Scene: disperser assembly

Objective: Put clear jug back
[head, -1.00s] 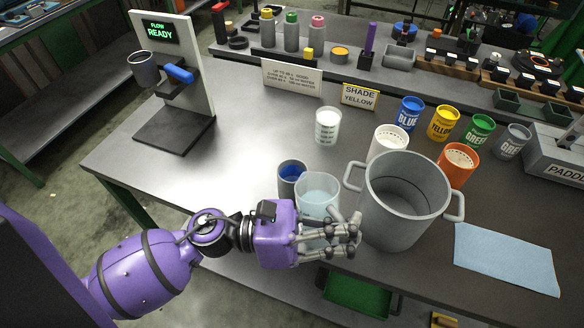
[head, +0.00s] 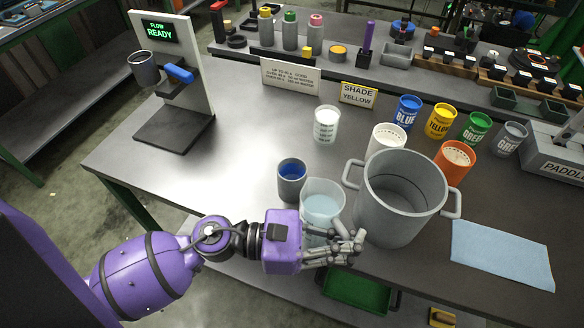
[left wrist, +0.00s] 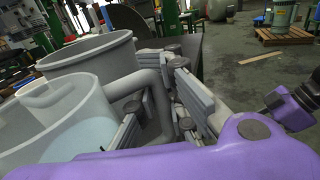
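The clear jug (head: 322,202), holding pale bluish water, is just left of the big grey pot (head: 402,200) in the head view. My left gripper (head: 345,248) is on the jug's near right side, its fingers closed together. In the left wrist view the jug (left wrist: 50,118) fills the left side, and the gripper's fingers (left wrist: 158,105) lie around a grey curved handle beside it. The fingers partly hide the grip. The jug appears upright. My right gripper is not seen.
A dark grey cup with blue contents (head: 291,180) stands close left of the jug. A white measuring beaker (head: 326,125) stands behind. A blue cloth (head: 502,254) lies at right. The bench (head: 215,190) is clear at left, towards the dispenser stand (head: 175,135).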

